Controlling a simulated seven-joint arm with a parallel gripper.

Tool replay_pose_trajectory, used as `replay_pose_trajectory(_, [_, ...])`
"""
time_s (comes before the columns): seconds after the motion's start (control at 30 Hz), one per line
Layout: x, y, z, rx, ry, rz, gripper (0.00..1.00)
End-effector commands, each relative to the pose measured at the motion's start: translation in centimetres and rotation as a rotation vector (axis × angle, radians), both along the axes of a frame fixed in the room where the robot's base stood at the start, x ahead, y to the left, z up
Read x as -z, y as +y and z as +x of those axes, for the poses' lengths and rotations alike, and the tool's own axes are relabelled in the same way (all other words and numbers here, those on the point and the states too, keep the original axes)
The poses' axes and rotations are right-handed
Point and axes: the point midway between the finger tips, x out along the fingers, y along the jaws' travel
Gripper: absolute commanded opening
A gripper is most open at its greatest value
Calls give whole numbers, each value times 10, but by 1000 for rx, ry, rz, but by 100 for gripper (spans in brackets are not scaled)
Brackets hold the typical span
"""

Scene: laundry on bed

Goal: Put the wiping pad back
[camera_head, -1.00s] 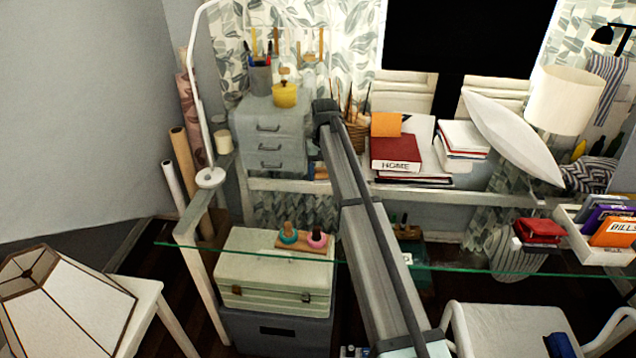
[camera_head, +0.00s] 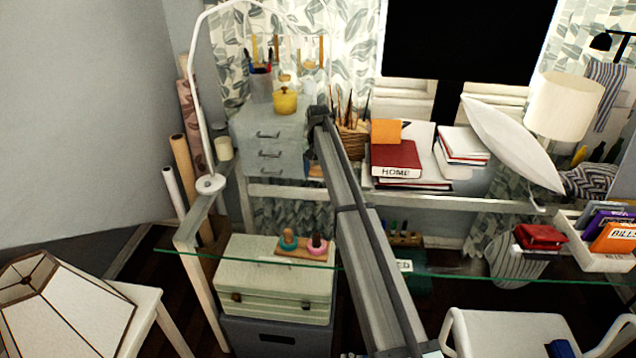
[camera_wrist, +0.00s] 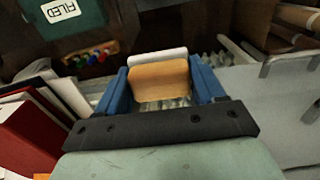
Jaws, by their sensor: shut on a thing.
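The wiping pad (camera_wrist: 160,75), orange with a white edge layer, sits between the blue fingers of my gripper (camera_wrist: 163,84) in the wrist view. The gripper is shut on it, one finger at each side. In the head view my arm crosses the desk, and its far end is beside the grey drawer unit (camera_head: 268,138). The gripper is mostly hidden behind the arm there. I cannot tell from these views whether the pad touches anything below it.
A red book (camera_head: 396,160) and papers lie right of the arm. A yellow pot (camera_head: 285,101) stands on the drawers. A wicker pot (camera_head: 350,142) with sticks is close by. A green box (camera_wrist: 62,15) and a toolbox (camera_head: 275,285) sit lower. A glass edge (camera_head: 480,274) crosses the front.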

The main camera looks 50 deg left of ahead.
Motion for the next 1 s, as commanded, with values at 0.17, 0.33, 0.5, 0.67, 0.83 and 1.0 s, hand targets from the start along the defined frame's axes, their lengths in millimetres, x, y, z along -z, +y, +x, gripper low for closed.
replay_pose_trajectory(0.17, [13, 0, 0, -1, 0, 0, 40])
replay_pose_trajectory(0.33, [33, 0, 0, -1, 1, -1, 40])
replay_pose_trajectory(0.5, [47, 0, 0, -1, 0, 0, 40])
replay_pose_trajectory(0.67, [47, 0, 0, -1, -1, 1, 40])
replay_pose_trajectory(0.83, [49, 0, 0, -1, 0, 0, 40])
replay_pose_trajectory(1.0, [50, 0, 0, -1, -1, 1, 79])
